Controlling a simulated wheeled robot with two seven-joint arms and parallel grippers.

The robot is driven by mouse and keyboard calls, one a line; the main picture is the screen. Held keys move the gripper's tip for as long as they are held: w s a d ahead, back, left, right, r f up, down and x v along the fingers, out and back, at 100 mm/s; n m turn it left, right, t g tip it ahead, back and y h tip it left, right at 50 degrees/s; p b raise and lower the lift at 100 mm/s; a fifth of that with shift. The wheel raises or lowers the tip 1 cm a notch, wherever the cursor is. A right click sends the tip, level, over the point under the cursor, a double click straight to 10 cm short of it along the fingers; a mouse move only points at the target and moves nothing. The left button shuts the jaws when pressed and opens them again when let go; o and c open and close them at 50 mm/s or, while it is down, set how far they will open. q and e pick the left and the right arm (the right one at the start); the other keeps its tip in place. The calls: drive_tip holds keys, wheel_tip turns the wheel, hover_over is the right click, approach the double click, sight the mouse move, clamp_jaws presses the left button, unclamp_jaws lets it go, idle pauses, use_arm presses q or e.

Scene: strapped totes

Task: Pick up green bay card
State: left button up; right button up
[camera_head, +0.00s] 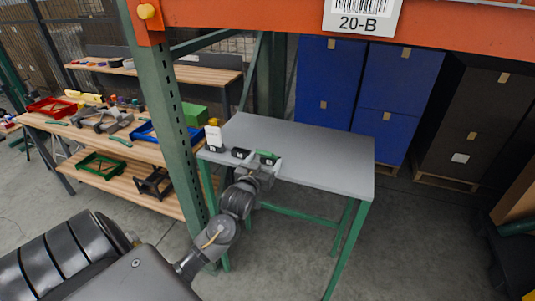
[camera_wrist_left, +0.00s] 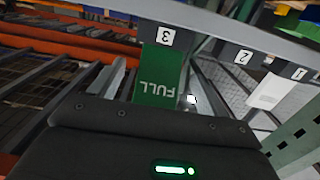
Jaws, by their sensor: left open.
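The green bay card (camera_head: 267,155) stands at the front edge of the grey table in the head view. In the left wrist view the green card (camera_wrist_left: 160,75) reads "FULL" upside down and sits at the slot labelled 3 (camera_wrist_left: 166,37). My left gripper (camera_head: 262,166) is at the card, its jaws open. In the wrist view the fingers of my left gripper (camera_wrist_left: 157,82) lie on either side of the card, with visible gaps. The card's near end is close to the gripper's body. My right gripper is out of view.
A white card (camera_head: 214,135) and a black piece (camera_head: 240,153) stand left of the green card along the grey table's (camera_head: 310,150) edge. The rest of the tabletop is bare. A green rack post (camera_head: 170,110) rises close to the table's left side. Blue boxes (camera_head: 385,90) stand behind.

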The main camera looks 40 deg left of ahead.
use_arm(q)
drive_tip(key=x, duration=0.3)
drive_tip(key=shift+w+a+f+p, duration=0.1)
drive_tip(key=shift+w+a+p, duration=0.05)
drive_tip(key=shift+w+p, duration=0.25)
drive_tip(key=shift+s, duration=0.1)
drive_tip(key=c, duration=1.1)
drive_tip(key=shift+o, duration=0.2)
